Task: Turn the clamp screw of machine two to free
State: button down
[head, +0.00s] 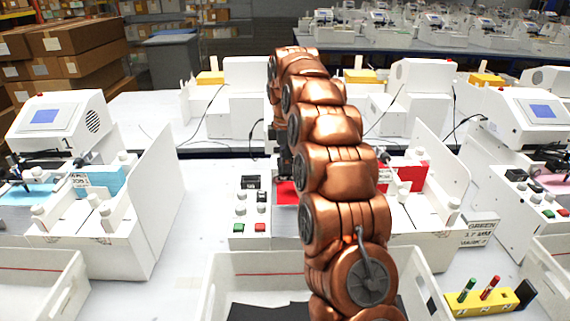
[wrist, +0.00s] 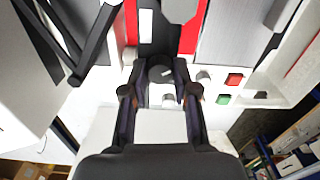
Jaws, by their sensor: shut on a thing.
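The middle machine, which I take for machine two, is largely hidden behind my copper arm in the head view; its white side wall (head: 440,165) and red sheet (head: 285,193) show. In the wrist view the red sheet (wrist: 190,36) lies beyond my gripper. My gripper (wrist: 165,73) is shut on a dark round knob (wrist: 166,74) with a pale mark, apparently the clamp screw. One finger is on each side of it. In the head view the gripper and knob are mostly hidden by the arm.
A control panel with a red button (wrist: 234,79) and a green button (wrist: 223,98) sits right of my gripper. Machine one (head: 60,120) stands to the left, another machine (head: 530,110) to the right. An open white bin (head: 235,270) and a yellow pen holder (head: 480,302) are in front.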

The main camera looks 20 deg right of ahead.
jog(key=shift+n, duration=1.9)
jog(key=shift+r, duration=0.1)
jog(key=c, duration=0.9)
grip_release()
